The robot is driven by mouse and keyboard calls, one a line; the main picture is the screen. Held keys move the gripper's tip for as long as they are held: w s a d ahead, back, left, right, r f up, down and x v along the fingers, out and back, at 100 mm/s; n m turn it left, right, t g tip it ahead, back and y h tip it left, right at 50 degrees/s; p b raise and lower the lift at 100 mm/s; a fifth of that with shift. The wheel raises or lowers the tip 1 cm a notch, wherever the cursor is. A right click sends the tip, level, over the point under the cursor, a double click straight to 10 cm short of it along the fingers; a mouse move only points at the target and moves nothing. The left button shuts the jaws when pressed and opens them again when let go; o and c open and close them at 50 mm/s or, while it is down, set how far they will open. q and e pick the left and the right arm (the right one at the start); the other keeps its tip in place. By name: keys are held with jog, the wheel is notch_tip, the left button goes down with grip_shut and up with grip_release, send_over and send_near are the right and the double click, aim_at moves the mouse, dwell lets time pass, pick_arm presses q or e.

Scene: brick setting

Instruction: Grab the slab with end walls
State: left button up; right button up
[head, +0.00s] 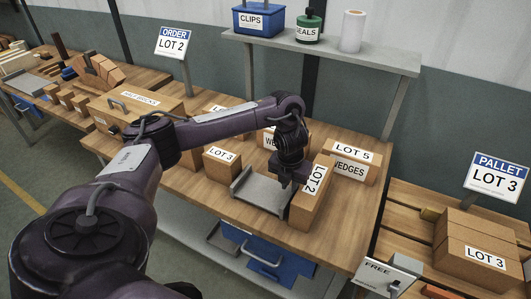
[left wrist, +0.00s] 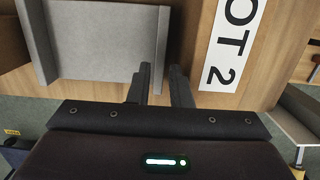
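The grey slab with end walls (head: 264,192) lies on the wooden bench, left of the LOT 2 box (head: 313,194). In the left wrist view the slab (left wrist: 100,42) fills the upper left, with one wall at each end. My left gripper (head: 289,183) is at its right end wall, beside the box. In the wrist view the two fingers of the left gripper (left wrist: 160,80) stand on either side of that wall, with a narrow gap the wall seems to fill. I cannot tell whether the slab is lifted. My right gripper is out of view.
The LOT 3 box (head: 222,163) stands left of the slab, and the LOT 5 wedges box (head: 350,162) behind it. A shelf (head: 340,52) overhangs the back. The bench front (head: 330,240) is clear. A pallet (head: 410,205) with LOT 3 boxes is at right.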

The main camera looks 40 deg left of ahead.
aim_at(290, 195)
pick_arm(q)
jog(key=f, duration=0.4)
jog(key=shift+w+b, duration=0.3)
jog(key=shift+w+f, duration=0.1)
jog(key=shift+f, duration=0.3)
grip_shut()
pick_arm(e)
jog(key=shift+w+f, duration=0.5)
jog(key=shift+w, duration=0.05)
